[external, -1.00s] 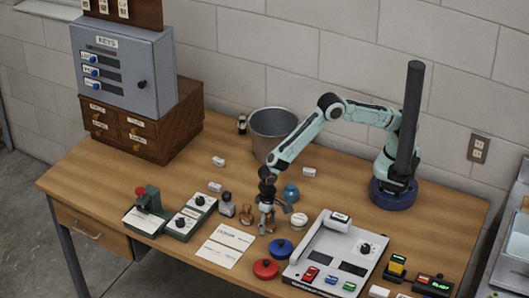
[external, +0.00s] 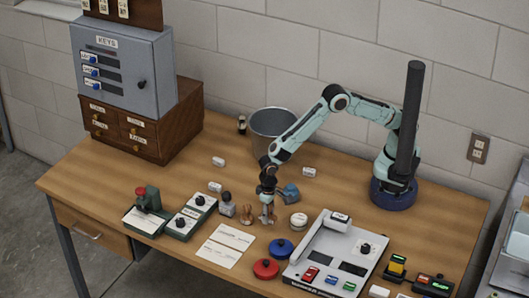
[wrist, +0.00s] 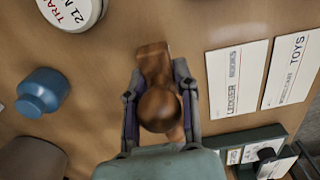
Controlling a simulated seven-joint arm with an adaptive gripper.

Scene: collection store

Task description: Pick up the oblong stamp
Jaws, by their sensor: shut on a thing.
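My gripper (wrist: 158,108) is shut on a brown wooden stamp, with one finger on each side of it. In the wrist view this oblong stamp (wrist: 152,62) shows a round knob handle and a long narrow base pointing up the picture. In the external view my gripper (external: 267,217) points down near the middle front of the table, and the stamp is mostly hidden between the fingers. I cannot tell whether its base touches the table. Another brown stamp-like thing (external: 247,213) stands just left of my gripper, and a grey stamp with a dark knob (external: 227,206) stands further left.
A blue jar (external: 291,192) and a round white tin (external: 298,220) stand right of my gripper. Red (external: 266,268) and blue (external: 281,247) round pads lie in front. Paper cards (external: 224,245) lie front left, and a grey scale-like device (external: 335,260) stands front right.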

